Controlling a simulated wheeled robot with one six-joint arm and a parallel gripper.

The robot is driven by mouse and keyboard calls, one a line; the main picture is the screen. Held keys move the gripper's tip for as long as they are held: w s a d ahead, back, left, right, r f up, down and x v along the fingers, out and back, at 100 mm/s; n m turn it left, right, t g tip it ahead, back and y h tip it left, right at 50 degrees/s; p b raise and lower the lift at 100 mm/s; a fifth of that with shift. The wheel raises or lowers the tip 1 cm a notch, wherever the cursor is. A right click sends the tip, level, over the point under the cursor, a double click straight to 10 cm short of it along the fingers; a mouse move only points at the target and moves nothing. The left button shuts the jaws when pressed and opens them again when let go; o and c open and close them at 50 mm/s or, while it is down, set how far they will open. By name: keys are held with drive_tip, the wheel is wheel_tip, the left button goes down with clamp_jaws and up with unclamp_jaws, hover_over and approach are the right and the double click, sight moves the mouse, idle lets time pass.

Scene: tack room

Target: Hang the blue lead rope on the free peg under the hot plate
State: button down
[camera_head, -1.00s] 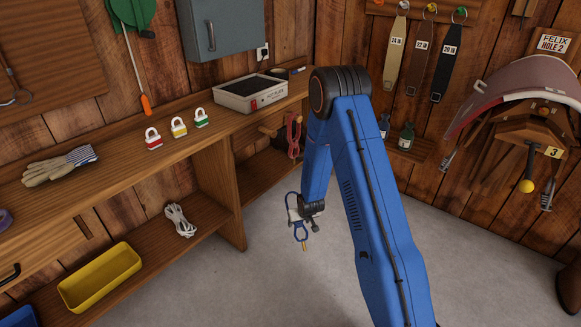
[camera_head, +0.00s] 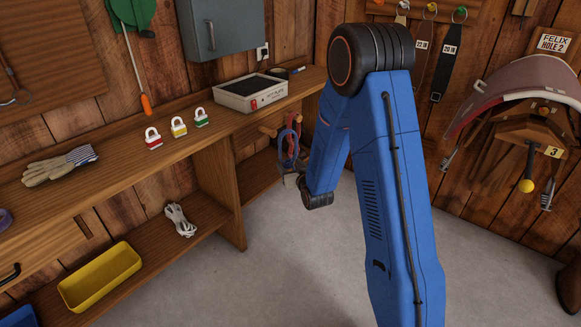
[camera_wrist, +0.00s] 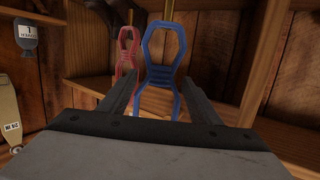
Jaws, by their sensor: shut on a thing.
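The blue lead rope (camera_head: 282,147) is a looped bundle, upright between the two fingers of my gripper (camera_wrist: 159,84) in the wrist view, where its crossing (camera_wrist: 160,72) shows. My gripper is shut on it. In the head view the rope is below the right end of the bench, near the hot plate (camera_head: 265,100). A red rope (camera_wrist: 125,50) hangs just left of the blue one in the wrist view, and partly behind it in the head view. I cannot tell whether the blue rope touches any peg.
The bench (camera_head: 130,158) carries three small padlocks and gloves (camera_head: 60,166). The shelf below holds a white cord (camera_head: 180,220) and a yellow tray (camera_head: 100,278). A bench side panel (camera_head: 219,185) stands left of the ropes. The floor (camera_head: 290,260) in front is clear.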

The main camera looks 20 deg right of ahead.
drive_tip(key=w+a+f, duration=0.2)
drive_tip(key=w+a, duration=0.4)
drive_tip(key=w, duration=0.2)
idle(1.8)
drive_tip(key=shift+a, duration=0.15)
